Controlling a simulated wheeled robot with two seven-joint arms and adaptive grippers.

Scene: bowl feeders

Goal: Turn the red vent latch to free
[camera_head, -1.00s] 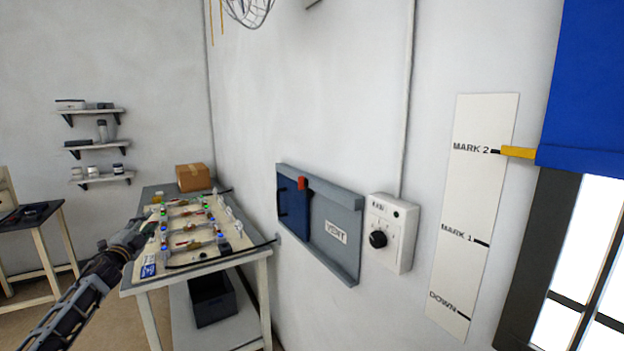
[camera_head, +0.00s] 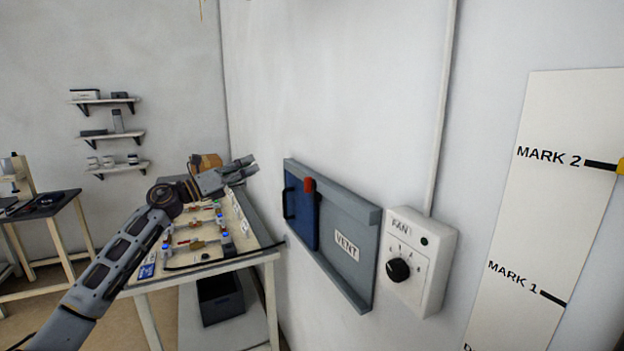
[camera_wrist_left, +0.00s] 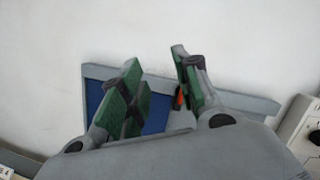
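The red vent latch (camera_head: 309,185) sits at the top edge of the blue sliding door (camera_head: 301,222) in the grey vent frame (camera_head: 362,245) on the wall. In the left wrist view the red latch (camera_wrist_left: 179,97) shows beside the right finger, partly hidden by it. My left gripper (camera_head: 252,166) is raised above the workbench, left of the vent and apart from it. In the left wrist view the left gripper (camera_wrist_left: 157,80) has its two green-padded fingers spread with nothing between them. My right gripper is not in view.
A workbench (camera_head: 215,268) with small parts stands below and left of the vent. A white fan control box (camera_head: 418,262) with a black knob is right of the vent. A marked white board (camera_head: 545,220) hangs further right. The wall above the vent is clear.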

